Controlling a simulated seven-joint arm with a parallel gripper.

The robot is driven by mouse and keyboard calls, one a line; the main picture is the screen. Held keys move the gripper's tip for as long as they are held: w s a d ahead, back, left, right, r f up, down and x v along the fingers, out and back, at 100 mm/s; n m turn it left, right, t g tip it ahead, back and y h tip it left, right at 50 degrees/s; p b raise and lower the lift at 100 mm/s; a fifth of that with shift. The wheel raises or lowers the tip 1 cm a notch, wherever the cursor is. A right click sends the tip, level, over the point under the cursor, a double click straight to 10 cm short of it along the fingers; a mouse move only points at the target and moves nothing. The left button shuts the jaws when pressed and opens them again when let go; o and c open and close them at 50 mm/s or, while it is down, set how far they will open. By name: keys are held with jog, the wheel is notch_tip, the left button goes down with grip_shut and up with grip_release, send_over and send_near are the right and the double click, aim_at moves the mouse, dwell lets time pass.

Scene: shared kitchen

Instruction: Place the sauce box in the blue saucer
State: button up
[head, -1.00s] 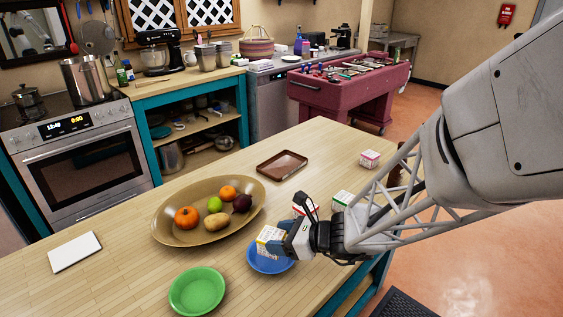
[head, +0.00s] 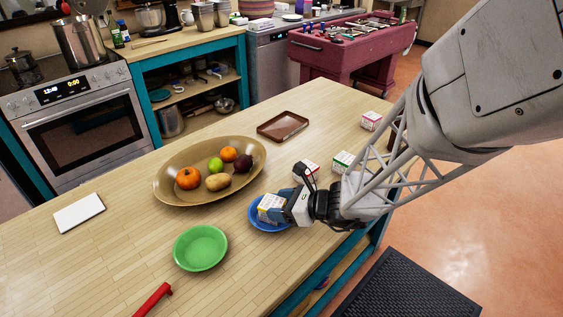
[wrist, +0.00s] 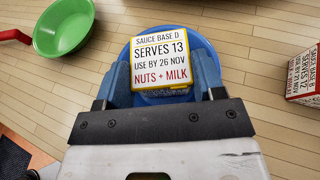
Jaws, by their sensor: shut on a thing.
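The sauce box (wrist: 160,60) is white with yellow edges, and its label reads "SAUCE BASE D, SERVES 13, USE BY 26 NOV, NUTS + MILK". It also shows in the head view (head: 270,207). My gripper (wrist: 160,78) is shut on it, one finger on each side. The blue saucer (head: 256,222) is on the counter, directly behind and below the box in both views; its rim (wrist: 122,55) shows around the box in the wrist view. Whether the box touches the saucer's bottom is hidden.
A green bowl (head: 201,248) stands left of the saucer. A wide bowl (head: 170,194) of fruit and a brown tray (head: 282,126) lie further back. Other boxes stand nearby, one green-topped (head: 343,161) and one red-edged (wrist: 303,75). A red handle (head: 152,300) is at the front.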

jog(key=shift+f, duration=0.1)
jog(key=o, duration=1)
jog(key=v, duration=1.2)
dwell(0.4)
jog(key=shift+s, duration=0.15)
dwell(0.4)
